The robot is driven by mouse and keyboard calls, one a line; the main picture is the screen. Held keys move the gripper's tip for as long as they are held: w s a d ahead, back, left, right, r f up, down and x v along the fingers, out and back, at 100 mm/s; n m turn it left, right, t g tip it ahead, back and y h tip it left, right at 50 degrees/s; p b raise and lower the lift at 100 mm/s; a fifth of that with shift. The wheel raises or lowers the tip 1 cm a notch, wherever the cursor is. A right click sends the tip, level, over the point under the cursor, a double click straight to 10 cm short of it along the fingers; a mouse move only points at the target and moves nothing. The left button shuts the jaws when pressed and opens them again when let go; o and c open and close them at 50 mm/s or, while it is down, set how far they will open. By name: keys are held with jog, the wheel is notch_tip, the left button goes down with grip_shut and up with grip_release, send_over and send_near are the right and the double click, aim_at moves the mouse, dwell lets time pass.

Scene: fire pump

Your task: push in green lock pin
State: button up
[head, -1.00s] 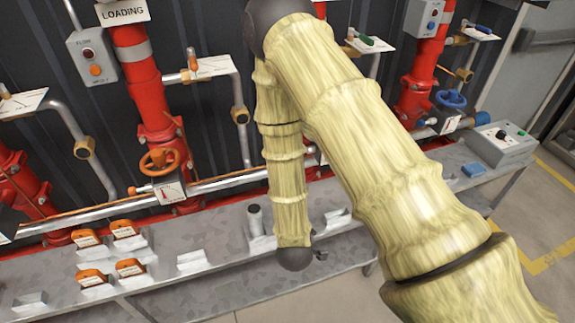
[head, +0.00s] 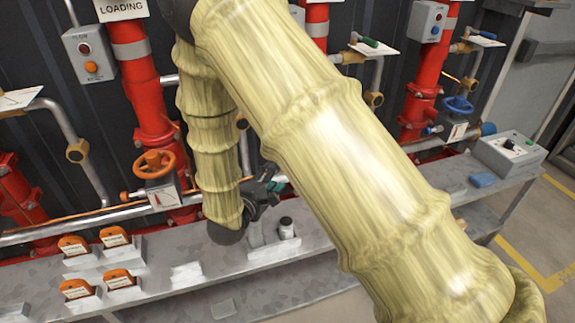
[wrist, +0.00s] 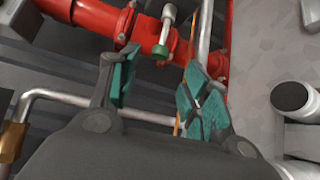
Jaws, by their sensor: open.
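The green lock pin (wrist: 163,48) shows in the wrist view as a silver pin with a green collar, against a red pipe. It lies beyond my fingertips, roughly in line with the gap between them. My gripper (wrist: 165,88) is open and empty, with teal pads on both fingers, and is apart from the pin. In the head view my gripper (head: 262,192) is small and partly hidden by my arm, above the bench near the red pipework. I cannot make out the pin in the head view.
The grey bench (head: 300,270) runs below the pipes. It holds orange-topped blocks (head: 73,246), a dark-capped container (head: 286,228) and a control box (head: 508,150). An orange valve wheel (head: 154,164) is left of my arm. A silver pipe (wrist: 70,98) passes behind my fingers.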

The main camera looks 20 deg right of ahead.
jog(key=p+x, duration=0.1)
jog(key=x, duration=0.8)
jog(key=shift+w+d+f, duration=0.1)
jog(key=shift+w, duration=0.05)
